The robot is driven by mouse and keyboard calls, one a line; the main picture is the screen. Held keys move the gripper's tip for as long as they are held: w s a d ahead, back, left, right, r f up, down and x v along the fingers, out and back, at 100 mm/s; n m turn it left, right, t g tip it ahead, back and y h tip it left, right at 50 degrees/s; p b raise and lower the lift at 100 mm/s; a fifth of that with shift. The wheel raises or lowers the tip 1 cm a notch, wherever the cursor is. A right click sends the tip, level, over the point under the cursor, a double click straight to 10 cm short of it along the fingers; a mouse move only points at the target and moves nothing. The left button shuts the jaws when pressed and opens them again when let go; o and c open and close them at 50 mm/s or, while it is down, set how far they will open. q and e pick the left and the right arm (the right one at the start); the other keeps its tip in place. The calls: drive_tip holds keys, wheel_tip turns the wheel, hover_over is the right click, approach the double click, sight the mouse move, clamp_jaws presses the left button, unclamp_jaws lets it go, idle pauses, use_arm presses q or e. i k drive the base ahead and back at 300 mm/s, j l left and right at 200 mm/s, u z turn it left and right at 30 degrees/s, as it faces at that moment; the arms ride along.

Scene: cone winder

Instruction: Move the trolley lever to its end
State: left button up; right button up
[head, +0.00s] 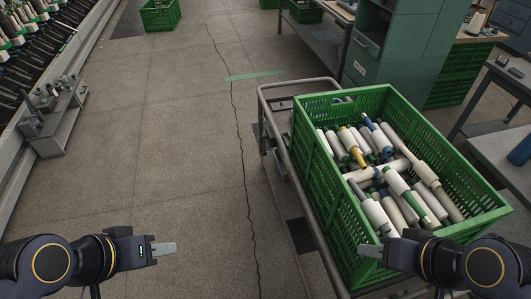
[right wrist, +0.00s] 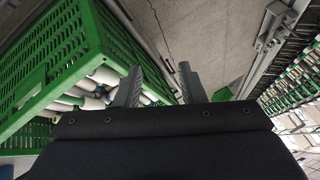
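The trolley (head: 274,88) is a grey tubular metal frame under a green crate (head: 345,215) in the head view. I cannot clearly make out its lever; a small dark fitting (head: 281,164) shows on the frame's left side. My right gripper (head: 370,250) is at the crate's near left side, over the trolley's near end. In the right wrist view its two grey fingers (right wrist: 158,88) stand apart with nothing clearly between them. My left gripper (head: 163,249) is over bare floor left of the trolley, its fingers overlapping edge-on.
The crate holds many bobbins (head: 395,185), white with coloured parts. A winding machine (head: 50,115) runs along the left. A green cabinet (head: 390,50) stands at the back right and a grey table (head: 505,150) at the right. The floor between machine and trolley is clear.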

sight(264, 154)
drive_tip(key=i+j+z, duration=0.3)
drive_tip(key=z, duration=0.2)
drive_tip(key=i+j+z, duration=0.35)
drive_tip(key=z, duration=0.15)
drive_tip(key=i+j, duration=0.2)
drive_tip(key=j, duration=0.15)
drive_tip(key=i+j+z, duration=0.1)
drive_tip(key=j, duration=0.25)
drive_tip(key=i+j, duration=0.25)
drive_tip(key=i+j+z, duration=0.1)
drive_tip(key=j, duration=0.4)
drive_tip(key=i+j, duration=0.2)
drive_tip(key=j, duration=0.15)
drive_tip(key=i+j, duration=0.2)
drive_tip(key=j, duration=0.2)
drive_tip(key=i+j+z, duration=0.1)
drive_tip(key=j, duration=0.3)
drive_tip(key=i+j, duration=0.2)
drive_tip(key=j, duration=0.15)
drive_tip(key=z, duration=0.05)
